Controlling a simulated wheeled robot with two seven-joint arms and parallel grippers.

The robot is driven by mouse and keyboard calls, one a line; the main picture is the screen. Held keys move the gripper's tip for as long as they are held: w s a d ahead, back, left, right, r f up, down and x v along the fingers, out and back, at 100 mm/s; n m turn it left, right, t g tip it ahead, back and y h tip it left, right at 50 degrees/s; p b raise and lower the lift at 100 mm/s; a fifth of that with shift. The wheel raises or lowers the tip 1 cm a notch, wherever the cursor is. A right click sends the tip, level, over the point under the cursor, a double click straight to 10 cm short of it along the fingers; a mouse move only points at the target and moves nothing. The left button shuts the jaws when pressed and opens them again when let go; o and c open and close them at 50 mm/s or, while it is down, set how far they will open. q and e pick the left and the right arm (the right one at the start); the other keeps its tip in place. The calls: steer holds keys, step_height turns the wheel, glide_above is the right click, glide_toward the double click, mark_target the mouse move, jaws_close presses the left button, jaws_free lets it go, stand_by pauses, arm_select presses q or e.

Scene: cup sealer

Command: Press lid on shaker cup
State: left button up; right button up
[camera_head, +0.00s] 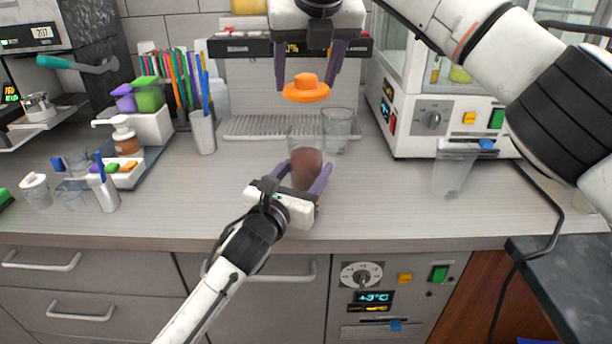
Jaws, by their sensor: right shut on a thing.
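The clear shaker cup (306,168) stands upright on the counter with brown contents in it. My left gripper (304,176) comes from the front, with its purple fingers on either side of the cup's lower part. I cannot tell whether both fingers touch it. My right gripper (308,80) points down from above and is shut on the orange lid (306,90). The lid is in the air above the cup and apart from its rim. It has a wide brim and a raised middle.
An empty clear cup (338,130) stands just behind the shaker cup. A machine with a drip tray (270,127) is behind it. A straw holder (202,133) and a bottle caddy (128,172) stand left. A clear container (453,172) stands right. The front counter is mostly clear.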

arm_select(q)
steer(key=c, duration=1)
arm_select(e)
glide_toward(303, 130)
steer(key=shift+w+a+f, duration=0.1)
steer(key=shift+w+f, duration=0.05)
steer(key=shift+w, duration=0.35)
steer(key=shift+w+a+f, duration=0.1)
steer(key=shift+w+f, duration=0.05)
steer(key=shift+w, duration=0.4)
steer(key=shift+f, duration=0.9)
steer(key=shift+f, duration=0.6)
steer(key=o, duration=1.1)
steer(key=v, duration=1.2)
steer(key=shift+s+d, duration=0.1)
